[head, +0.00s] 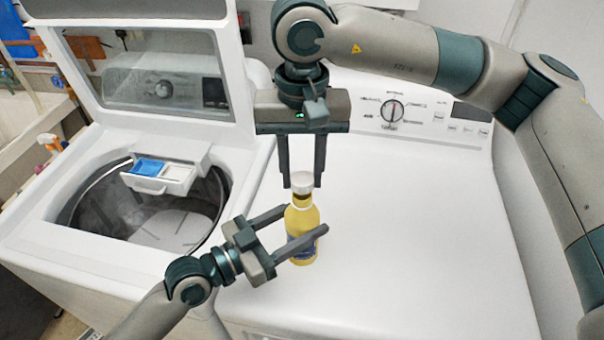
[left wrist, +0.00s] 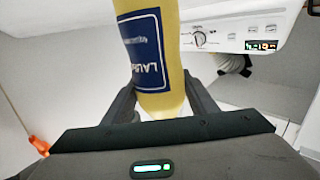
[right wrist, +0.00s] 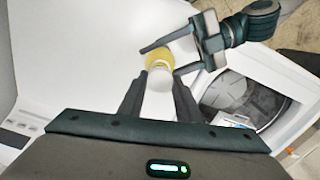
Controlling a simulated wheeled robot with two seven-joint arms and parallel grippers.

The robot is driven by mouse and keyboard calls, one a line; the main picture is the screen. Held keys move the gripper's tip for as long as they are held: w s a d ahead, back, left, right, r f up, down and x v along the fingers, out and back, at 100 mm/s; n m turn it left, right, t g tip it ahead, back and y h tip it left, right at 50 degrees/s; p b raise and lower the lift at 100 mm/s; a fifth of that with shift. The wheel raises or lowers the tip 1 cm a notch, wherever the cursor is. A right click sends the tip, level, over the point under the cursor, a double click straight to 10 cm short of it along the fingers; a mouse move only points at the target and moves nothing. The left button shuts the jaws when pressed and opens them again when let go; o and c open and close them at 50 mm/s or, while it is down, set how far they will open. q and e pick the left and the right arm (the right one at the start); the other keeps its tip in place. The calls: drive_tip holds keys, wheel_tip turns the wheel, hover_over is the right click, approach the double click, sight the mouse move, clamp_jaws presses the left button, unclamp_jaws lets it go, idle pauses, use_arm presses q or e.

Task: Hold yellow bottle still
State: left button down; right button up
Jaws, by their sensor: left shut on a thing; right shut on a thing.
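The yellow bottle (head: 302,222) with a white cap (head: 303,182) stands upright on the white dryer top, near its left edge. My left gripper (head: 298,222) is shut on the bottle's body from the left front; the bottle and its blue label (left wrist: 144,50) also show between its fingers in the left wrist view. My right gripper (head: 303,180) points down from above and is shut on the white cap. In the right wrist view the cap (right wrist: 158,95) sits between its fingers, with the yellow bottle (right wrist: 160,61) beyond it.
An open washer (head: 90,205) stands at the left, its lid (head: 150,70) raised and a detergent drawer (head: 160,175) pulled out over the drum. The dryer top (head: 420,240) is clear to the right. Its control panel (head: 410,112) rises at the back.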

drive_tip(key=shift+r, duration=1.4)
use_arm(q)
drive_tip(key=c, duration=0.7)
unclamp_jaws()
drive_tip(key=shift+o, duration=0.2)
drive_tip(key=shift+s+a, duration=0.2)
drive_tip(key=shift+a, duration=0.2)
use_arm(e)
drive_tip(key=shift+f, duration=0.25)
wheel_tip(320, 180, down, 4)
drive_tip(key=b, duration=0.4)
drive_tip(key=shift+r, duration=0.15)
use_arm(q)
drive_tip(key=v, duration=1.1)
drive_tip(key=shift+b, duration=0.45)
use_arm(e)
drive_tip(key=shift+f, duration=0.35)
